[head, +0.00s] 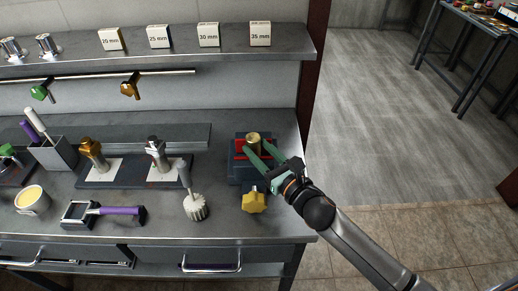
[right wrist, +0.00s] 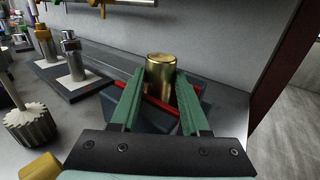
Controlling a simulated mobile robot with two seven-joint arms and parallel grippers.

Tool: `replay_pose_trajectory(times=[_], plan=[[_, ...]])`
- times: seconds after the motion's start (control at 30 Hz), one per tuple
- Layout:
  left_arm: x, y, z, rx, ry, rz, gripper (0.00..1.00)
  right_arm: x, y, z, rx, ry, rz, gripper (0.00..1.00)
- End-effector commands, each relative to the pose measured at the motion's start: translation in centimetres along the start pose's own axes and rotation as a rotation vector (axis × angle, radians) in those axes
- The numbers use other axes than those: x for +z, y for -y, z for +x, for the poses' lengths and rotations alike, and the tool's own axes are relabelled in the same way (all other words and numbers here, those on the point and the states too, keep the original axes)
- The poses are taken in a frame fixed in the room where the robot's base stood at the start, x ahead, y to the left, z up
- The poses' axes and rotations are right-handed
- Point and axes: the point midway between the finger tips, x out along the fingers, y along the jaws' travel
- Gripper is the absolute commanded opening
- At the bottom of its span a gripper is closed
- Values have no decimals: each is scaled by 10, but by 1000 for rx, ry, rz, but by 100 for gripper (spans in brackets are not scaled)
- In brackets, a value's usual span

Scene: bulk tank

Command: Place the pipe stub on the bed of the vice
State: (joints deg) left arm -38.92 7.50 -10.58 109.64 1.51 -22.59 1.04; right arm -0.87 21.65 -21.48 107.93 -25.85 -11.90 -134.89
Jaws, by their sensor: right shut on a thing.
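The brass pipe stub (head: 253,141) stands upright at the vice, and it also shows in the right wrist view (right wrist: 160,70). The vice (head: 236,172) is a dark blue-grey block with red jaw strips (head: 240,149) and a yellow knob (head: 254,202) at its front. My right gripper (head: 258,150) reaches in from the lower right, its green fingers (right wrist: 155,99) shut on the stub from both sides. The stub is over the vice between the red strips. Its lower end is hidden by the fingers and vice, so I cannot tell whether it touches the bed. My left gripper is not in view.
A shelf with size-marked boxes (head: 209,34) runs above. The bench's right edge is close to the vice.

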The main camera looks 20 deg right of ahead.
Motion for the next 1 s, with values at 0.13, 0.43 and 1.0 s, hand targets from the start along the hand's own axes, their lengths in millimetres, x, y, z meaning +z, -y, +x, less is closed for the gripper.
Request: replay_pose_trajectory(times=[0.13,0.43,1.0], plan=[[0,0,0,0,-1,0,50,-1,0,0,0,-1,0,60],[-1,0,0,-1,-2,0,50,0,0,0,0,0,-1,76],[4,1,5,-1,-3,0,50,0,0,-64,1,-4,-2,76]])
